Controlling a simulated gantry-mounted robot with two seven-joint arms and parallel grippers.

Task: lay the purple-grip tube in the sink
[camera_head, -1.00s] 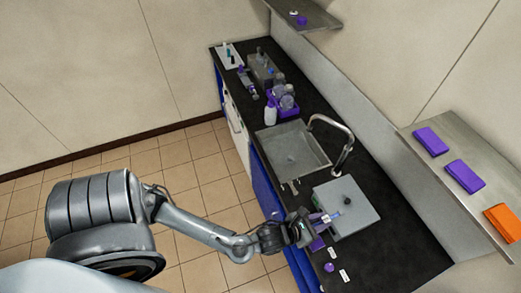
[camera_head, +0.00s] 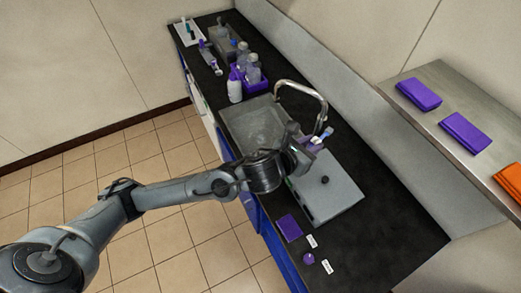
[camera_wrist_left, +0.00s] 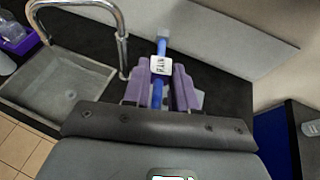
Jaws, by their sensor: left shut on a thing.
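My left gripper (camera_head: 313,143) is shut on a slim tube (camera_head: 326,132) with a blue body. In the left wrist view the gripper (camera_wrist_left: 160,92) shows purple pieces on both sides of the blue tube (camera_wrist_left: 158,88), which carries a white label with dark letters. I cannot tell whether the purple is the tube's grip or finger pads. The tube is held above the counter, to the right of the sink and close to the tap. The steel sink (camera_head: 240,118) is empty; its basin also shows at the left of the wrist view (camera_wrist_left: 62,88). My right gripper is not in view.
The curved tap (camera_head: 325,103) stands at the sink's back edge, close to the gripper. A grey slab with a black knob (camera_head: 335,192) lies right of the sink. Bottles in a purple holder (camera_head: 240,78) stand left of it. A purple square (camera_head: 290,228) lies on the front counter.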

